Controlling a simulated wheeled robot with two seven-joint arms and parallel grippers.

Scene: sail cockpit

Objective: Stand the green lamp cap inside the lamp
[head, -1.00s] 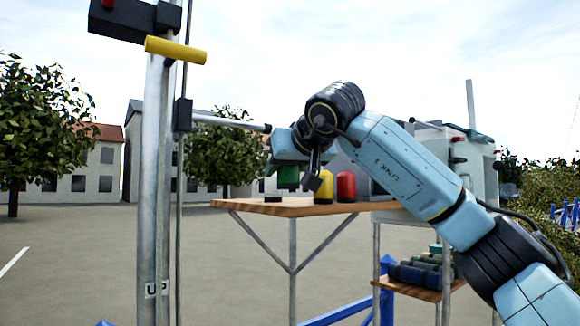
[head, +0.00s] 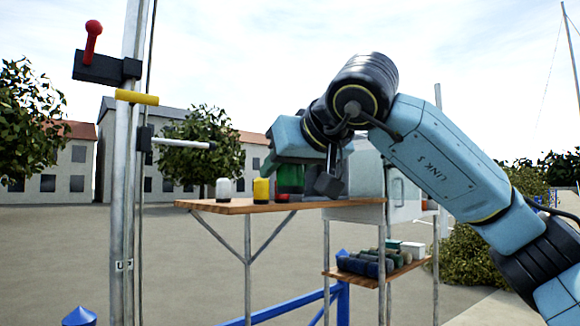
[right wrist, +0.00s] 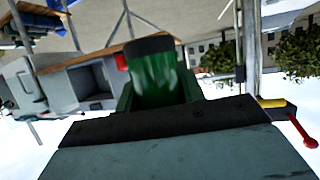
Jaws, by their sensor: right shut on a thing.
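I cannot tell for sure which thing is the lamp; a grey housing with a dark open recess (right wrist: 92,82) shows beside the cap in the wrist view. My left gripper is not in view.
A white cap (head: 223,189) and a yellow cap (head: 261,190) stand on the wooden shelf (head: 225,206). A lower shelf (head: 350,273) holds several dark rolls. A metal mast (head: 126,190) with a red lever (head: 93,40) and yellow handle (head: 137,97) stands to the left.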

